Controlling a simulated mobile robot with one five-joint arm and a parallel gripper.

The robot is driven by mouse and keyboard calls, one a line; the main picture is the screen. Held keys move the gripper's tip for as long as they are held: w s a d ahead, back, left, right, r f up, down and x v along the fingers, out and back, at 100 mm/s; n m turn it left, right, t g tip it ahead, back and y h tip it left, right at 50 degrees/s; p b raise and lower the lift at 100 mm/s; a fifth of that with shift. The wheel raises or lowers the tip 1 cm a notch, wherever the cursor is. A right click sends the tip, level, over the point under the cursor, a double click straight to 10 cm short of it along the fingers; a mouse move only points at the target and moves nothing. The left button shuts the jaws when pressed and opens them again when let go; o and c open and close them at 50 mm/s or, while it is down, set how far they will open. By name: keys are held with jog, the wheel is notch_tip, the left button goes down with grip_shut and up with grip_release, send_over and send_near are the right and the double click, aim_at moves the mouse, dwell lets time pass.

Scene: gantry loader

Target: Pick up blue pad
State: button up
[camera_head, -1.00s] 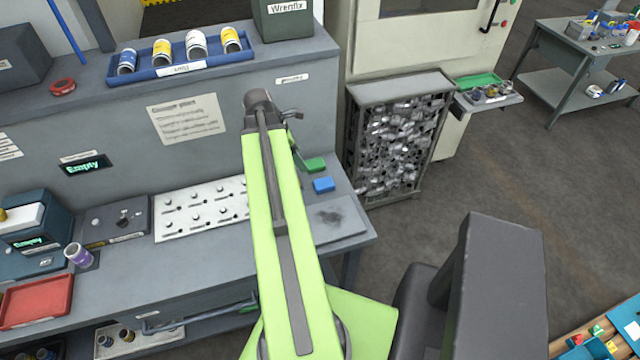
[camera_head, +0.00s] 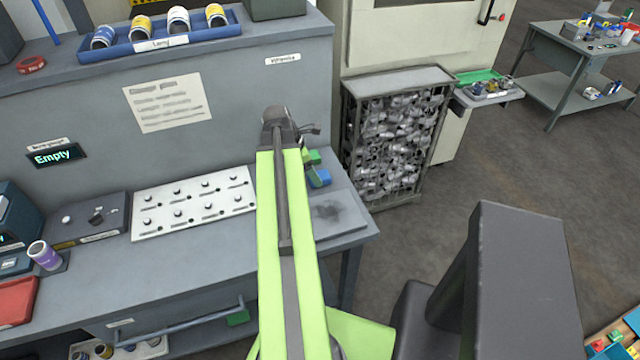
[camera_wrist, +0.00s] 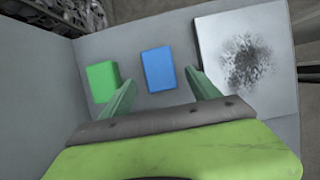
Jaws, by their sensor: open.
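The blue pad (camera_wrist: 158,69) is a small flat block lying on the grey bench top. In the wrist view it sits just ahead of and between the fingers of my gripper (camera_wrist: 160,88), which is open and empty. In the head view the blue pad (camera_head: 319,178) is at the right end of the bench, partly hidden by my gripper (camera_head: 308,165). I cannot tell the exact height of the fingers above the pad.
A green pad (camera_wrist: 102,81) lies left of the blue pad, close to my left finger. A stained grey plate (camera_wrist: 247,63) lies to the right. The back panel (camera_head: 230,110) rises behind the bench. A wire cage of metal parts (camera_head: 395,145) stands at the right.

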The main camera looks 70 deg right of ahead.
jog(key=b+x, duration=0.1)
jog(key=x, duration=0.2)
jog(key=shift+r, duration=0.2)
jog(key=c, duration=1.4)
notch_tip(320, 180, up, 5)
jog(key=p, duration=0.5)
jog(key=shift+r, duration=0.15)
jog(key=s+r+p, duration=0.2)
jog(key=s, duration=0.1)
jog(key=s+r+p, duration=0.1)
jog(key=s+p, duration=0.1)
jog(key=s, duration=0.2)
jog(key=s+r+p, duration=0.2)
jog(key=s, duration=0.2)
jog(key=shift+s+r, duration=0.25)
jog(key=shift+r, duration=0.05)
